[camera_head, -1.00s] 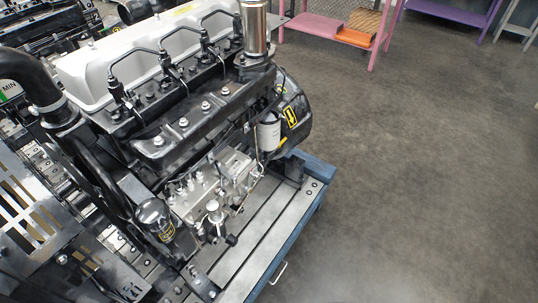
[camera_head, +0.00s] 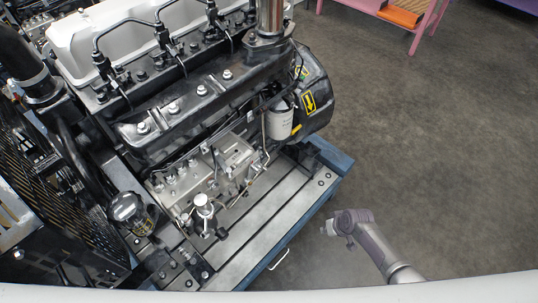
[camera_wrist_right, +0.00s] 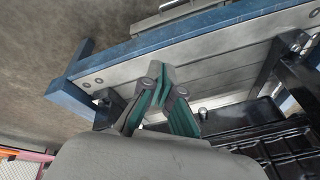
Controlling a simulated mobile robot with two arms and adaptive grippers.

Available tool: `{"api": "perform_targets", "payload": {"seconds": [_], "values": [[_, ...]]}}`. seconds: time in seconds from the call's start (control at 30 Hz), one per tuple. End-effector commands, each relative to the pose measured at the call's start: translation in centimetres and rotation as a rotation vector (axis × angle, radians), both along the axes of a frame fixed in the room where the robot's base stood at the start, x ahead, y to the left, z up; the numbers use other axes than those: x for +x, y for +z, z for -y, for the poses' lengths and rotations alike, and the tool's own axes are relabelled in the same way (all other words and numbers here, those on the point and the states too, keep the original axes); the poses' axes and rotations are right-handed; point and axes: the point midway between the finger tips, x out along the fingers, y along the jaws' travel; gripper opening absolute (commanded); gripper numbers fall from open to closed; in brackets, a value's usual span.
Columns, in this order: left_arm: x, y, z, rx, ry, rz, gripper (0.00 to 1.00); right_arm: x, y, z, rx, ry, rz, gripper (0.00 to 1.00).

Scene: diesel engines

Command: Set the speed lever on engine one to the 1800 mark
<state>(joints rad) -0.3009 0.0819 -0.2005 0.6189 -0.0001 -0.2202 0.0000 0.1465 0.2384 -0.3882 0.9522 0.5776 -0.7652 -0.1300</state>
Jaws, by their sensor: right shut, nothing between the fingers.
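Engine one, a black diesel engine with a white top cover, fills the left of the head view (camera_head: 200,95). On its near side is the silver injection pump (camera_head: 205,172), with small black levers and linkages on it. I cannot tell which one is the speed lever, and the 1800 mark is too small to read. My right gripper (camera_head: 327,228) is to the right of the engine stand, off its edge and apart from the pump. In the right wrist view its green-padded fingers (camera_wrist_right: 160,80) are together and empty. My left gripper is not in view.
The engine sits on a stand with a blue frame (camera_head: 330,155) and a wire handle (camera_head: 279,259). A black oil filter (camera_head: 128,209) and a white filter (camera_head: 279,122) flank the pump. The floor to the right (camera_head: 440,150) is clear. A pink table (camera_head: 428,28) stands behind.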

Motion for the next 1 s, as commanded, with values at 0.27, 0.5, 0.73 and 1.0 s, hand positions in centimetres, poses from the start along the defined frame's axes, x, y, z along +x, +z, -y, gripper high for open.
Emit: {"api": "perform_targets", "payload": {"seconds": [0.27, 0.5, 0.73, 1.0], "values": [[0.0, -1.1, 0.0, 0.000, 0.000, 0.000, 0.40, 13.6, 21.1, -7.1, 0.251, 0.310, 0.078, 0.00], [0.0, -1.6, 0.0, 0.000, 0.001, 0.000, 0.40, 12.6, 35.2, -10.6, 0.350, 0.668, 0.064, 0.00], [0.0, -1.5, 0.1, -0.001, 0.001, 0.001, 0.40, 11.3, 37.6, -11.5, 0.368, 0.764, 0.046, 0.00], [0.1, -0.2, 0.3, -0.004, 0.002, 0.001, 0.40, 10.9, 34.0, -14.5, 0.368, 0.761, 0.043, 0.00]]}}
